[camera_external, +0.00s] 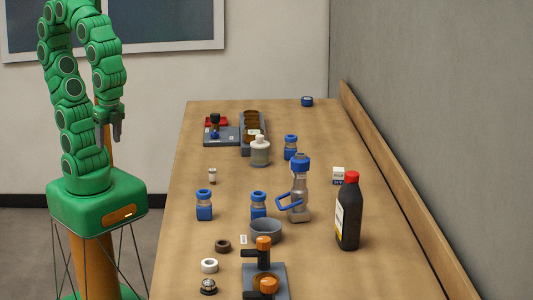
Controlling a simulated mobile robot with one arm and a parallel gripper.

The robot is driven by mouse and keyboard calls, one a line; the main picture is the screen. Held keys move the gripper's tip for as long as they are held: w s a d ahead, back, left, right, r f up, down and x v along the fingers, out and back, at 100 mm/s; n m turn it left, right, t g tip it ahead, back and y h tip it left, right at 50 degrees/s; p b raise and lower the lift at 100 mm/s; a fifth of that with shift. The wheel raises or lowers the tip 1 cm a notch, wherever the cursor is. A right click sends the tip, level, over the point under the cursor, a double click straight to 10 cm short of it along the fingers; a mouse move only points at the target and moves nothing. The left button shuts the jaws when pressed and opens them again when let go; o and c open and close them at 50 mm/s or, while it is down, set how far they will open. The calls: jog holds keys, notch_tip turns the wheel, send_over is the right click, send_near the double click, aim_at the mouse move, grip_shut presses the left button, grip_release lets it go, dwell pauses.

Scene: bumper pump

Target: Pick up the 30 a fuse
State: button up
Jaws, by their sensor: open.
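A small upright cylinder (212,175) with a white body and darker bands stands on the left part of the table. It may be the 30 A fuse, but it is too small for any marking to be read. A small white labelled piece (243,239) lies nearer the camera, left of the grey bowl, and its marking cannot be read either. My gripper (109,142) hangs fingers down in the air left of the table, beside my arm's column. It is open, empty and well apart from both pieces.
Orange-knobbed fixtures (264,270) are at the front. The table around the small cylinder is clear.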

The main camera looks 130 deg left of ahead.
jog(key=n+t+h, duration=0.9)
jog(key=n, duration=1.5)
send_over(212, 172)
jog(key=s+d, duration=0.3)
jog(key=d, duration=0.2)
notch_tip(212, 172, down, 13)
jog(key=s+a+f+n+t+y, duration=0.1)
jog(key=a+n, duration=0.1)
jog(key=a, duration=0.1)
jog(key=s+a+f+n+t+y, duration=0.1)
jog(key=s+a+n+t, duration=0.1)
jog(key=a, duration=0.1)
jog(key=s+a+f+n+t, duration=0.1)
jog(key=s+a+f+n, duration=0.1)
jog(key=a, duration=0.1)
jog(key=shift+s+a+f+t+y, duration=0.1)
jog(key=shift+s+a+t+y, duration=0.1)
jog(key=shift+a+t+y, duration=0.15)
jog(key=shift+x, duration=3.85)
jog(key=shift+w+a, duration=0.1)
